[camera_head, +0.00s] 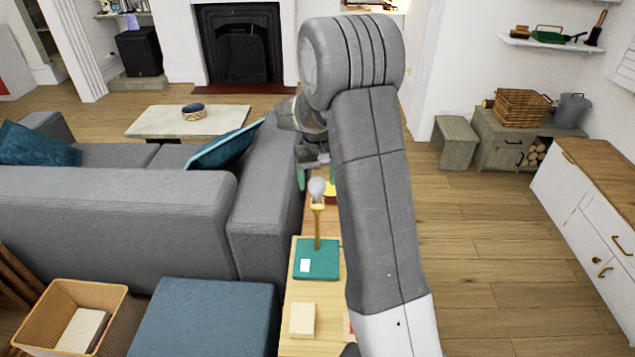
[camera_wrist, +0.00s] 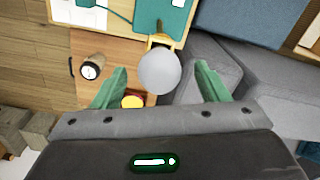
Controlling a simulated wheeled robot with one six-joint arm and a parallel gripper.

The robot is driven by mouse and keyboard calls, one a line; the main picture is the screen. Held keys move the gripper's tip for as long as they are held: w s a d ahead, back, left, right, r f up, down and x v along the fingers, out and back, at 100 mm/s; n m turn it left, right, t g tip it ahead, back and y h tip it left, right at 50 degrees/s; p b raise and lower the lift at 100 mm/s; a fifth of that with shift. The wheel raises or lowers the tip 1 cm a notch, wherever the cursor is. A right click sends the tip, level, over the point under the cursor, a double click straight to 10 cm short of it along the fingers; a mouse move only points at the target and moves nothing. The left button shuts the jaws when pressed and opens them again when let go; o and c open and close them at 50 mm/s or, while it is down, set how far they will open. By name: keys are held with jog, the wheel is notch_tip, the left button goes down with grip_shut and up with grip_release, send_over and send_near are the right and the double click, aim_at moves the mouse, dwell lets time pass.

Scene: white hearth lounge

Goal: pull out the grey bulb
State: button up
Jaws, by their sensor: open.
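The grey bulb (camera_head: 317,186) sits in a yellow brass-like holder (camera_head: 317,225) on a stem that rises from a teal square base (camera_head: 304,262) on a narrow wooden table. In the wrist view the bulb (camera_wrist: 159,71) is round and pale grey, with the yellow holder (camera_wrist: 163,41) behind it. My gripper (camera_wrist: 163,80) has its two green fingers spread, one on each side of the bulb with gaps between. In the head view the gripper (camera_head: 316,180) is partly hidden by my arm, close to the bulb. I see no contact.
A grey sofa (camera_head: 115,215) stands left of the narrow table. A pale block (camera_head: 302,320) lies at the table's near end. In the wrist view, a dark-sided round object (camera_wrist: 92,67) and a yellow-topped item (camera_wrist: 132,101) are near the left finger. Floor at right is clear.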

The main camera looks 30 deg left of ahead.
jog(key=shift+f, duration=1.15)
jog(key=c, duration=1.1)
jog(key=shift+o, duration=0.2)
jog(key=shift+r, duration=0.15)
jog(key=shift+r+p, duration=1.55)
jog(key=shift+r, duration=0.6)
